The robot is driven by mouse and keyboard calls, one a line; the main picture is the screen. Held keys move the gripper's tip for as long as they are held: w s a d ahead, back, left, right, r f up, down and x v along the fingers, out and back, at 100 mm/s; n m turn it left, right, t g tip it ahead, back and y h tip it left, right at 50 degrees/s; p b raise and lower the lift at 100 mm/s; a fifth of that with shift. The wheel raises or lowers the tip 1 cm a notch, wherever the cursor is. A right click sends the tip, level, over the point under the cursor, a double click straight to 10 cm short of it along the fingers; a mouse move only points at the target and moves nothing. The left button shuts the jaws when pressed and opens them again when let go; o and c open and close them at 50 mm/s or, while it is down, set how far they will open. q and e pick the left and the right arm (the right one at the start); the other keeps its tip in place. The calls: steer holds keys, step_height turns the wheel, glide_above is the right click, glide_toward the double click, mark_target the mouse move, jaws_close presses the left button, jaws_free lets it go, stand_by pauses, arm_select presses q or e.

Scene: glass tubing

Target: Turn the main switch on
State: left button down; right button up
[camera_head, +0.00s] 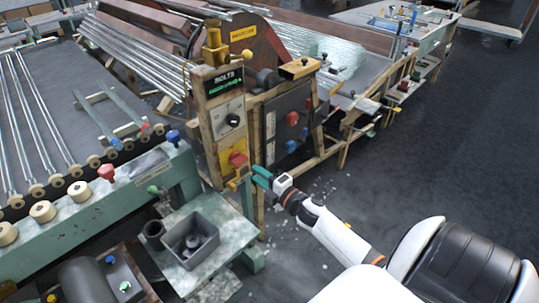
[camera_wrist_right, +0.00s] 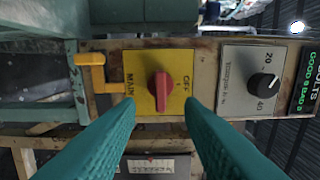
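The main switch is a red knob (camera_wrist_right: 161,91) on a yellow plate (camera_wrist_right: 140,65), marked MAIN on its left and OFF on its right in the right wrist view. The knob's long side runs up and down in that view. In the head view the red knob (camera_head: 238,159) sits low on the front of the wooden post. My right gripper (camera_head: 260,177) has green fingers. In the wrist view its fingers (camera_wrist_right: 160,106) are open, one on each side of the knob, with nothing held and no clear contact. My left gripper is not in view.
A dark box with red and blue knobs (camera_head: 290,125) stands right of the post. A green table (camera_head: 225,240) with a grey bin is left below. Floor at right is open.

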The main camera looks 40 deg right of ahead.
steer(key=shift+s+d, duration=0.2)
steer(key=shift+s, duration=2.1)
steer(key=s+a+f+m+g+h, duration=0.1)
steer(key=s+f+m+g, duration=0.25)
steer(key=f, duration=0.65)
steer(key=s+a+f+m+g, duration=0.1)
steer(key=s+f+m+g, duration=0.3)
steer(key=f, duration=0.6)
steer(key=s+a+f+m+g+h, duration=0.1)
steer(key=s+a+f+m, duration=0.3)
steer(key=f, duration=0.6)
steer(key=s+a+f+m+g, duration=0.1)
steer(key=s+a+f+g, duration=0.1)
steer(key=s+f, duration=0.3)
steer(key=s+a+f+m+g, duration=0.2)
steer(key=s+a+f+g, duration=0.1)
steer(key=s, duration=1.1)
steer(key=s+a+f+m+g, duration=0.2)
steer(key=s+a+f+g, duration=0.1)
steer(key=s+f, duration=0.4)
steer(key=s+a, duration=0.1)
steer(key=s, duration=0.2)
steer(key=shift+f+y, duration=0.4)
steer(key=shift+a+g, duration=0.1)
steer(key=shift+g, duration=0.15)
